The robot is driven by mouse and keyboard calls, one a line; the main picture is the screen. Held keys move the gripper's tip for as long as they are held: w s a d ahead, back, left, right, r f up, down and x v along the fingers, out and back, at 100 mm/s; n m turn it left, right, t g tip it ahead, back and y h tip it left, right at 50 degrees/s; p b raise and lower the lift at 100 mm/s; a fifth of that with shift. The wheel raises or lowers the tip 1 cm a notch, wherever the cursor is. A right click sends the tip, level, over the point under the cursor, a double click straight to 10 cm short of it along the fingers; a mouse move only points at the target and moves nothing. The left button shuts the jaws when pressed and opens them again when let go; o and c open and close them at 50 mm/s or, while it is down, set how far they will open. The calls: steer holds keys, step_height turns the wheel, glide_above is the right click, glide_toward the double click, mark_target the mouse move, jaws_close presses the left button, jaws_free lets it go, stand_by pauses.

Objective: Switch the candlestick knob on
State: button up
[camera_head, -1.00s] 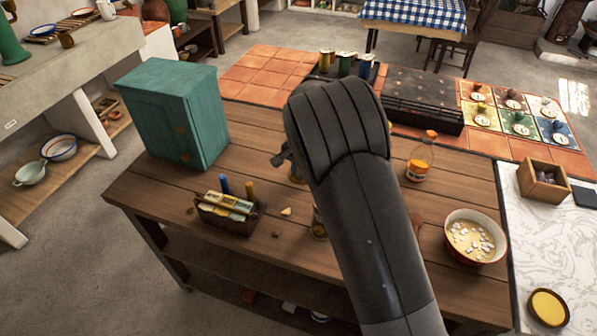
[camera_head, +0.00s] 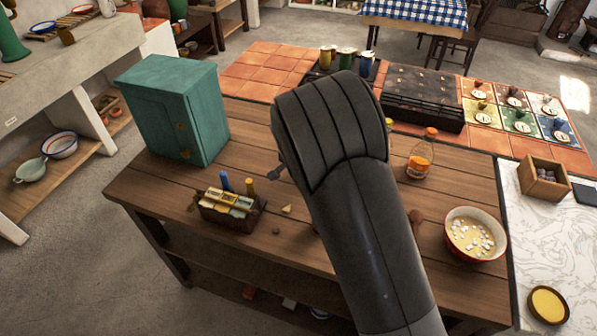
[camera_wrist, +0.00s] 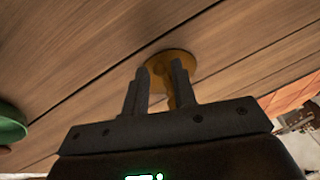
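In the wrist view my gripper (camera_wrist: 160,70) points at the wooden tabletop, its two fingers apart. A round brass base (camera_wrist: 181,60) lies just beyond the fingertips, and a brass stem shows between the fingers, close to the right one. It looks like a candlestick, but its upper part is hidden and I cannot tell if a finger touches it. In the head view my arm hides the gripper and this brass piece. A panel of coloured squares with dials and small knobs (camera_head: 521,113) lies at the back right; which knob is the candlestick's is unclear.
A teal cabinet (camera_head: 178,105) stands at the table's left, with a divided caddy (camera_head: 231,210) in front. An orange-capped bottle (camera_head: 420,158) and a bowl (camera_head: 490,250) stand right of my arm. A green round thing (camera_wrist: 10,122) is at the wrist view's left edge.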

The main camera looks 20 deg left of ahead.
steer(key=shift+o, duration=1.1)
steer(key=shift+r, duration=0.15)
steer(key=v, duration=1)
steer(key=shift+r, duration=0.25)
steer(key=shift+s, duration=0.15)
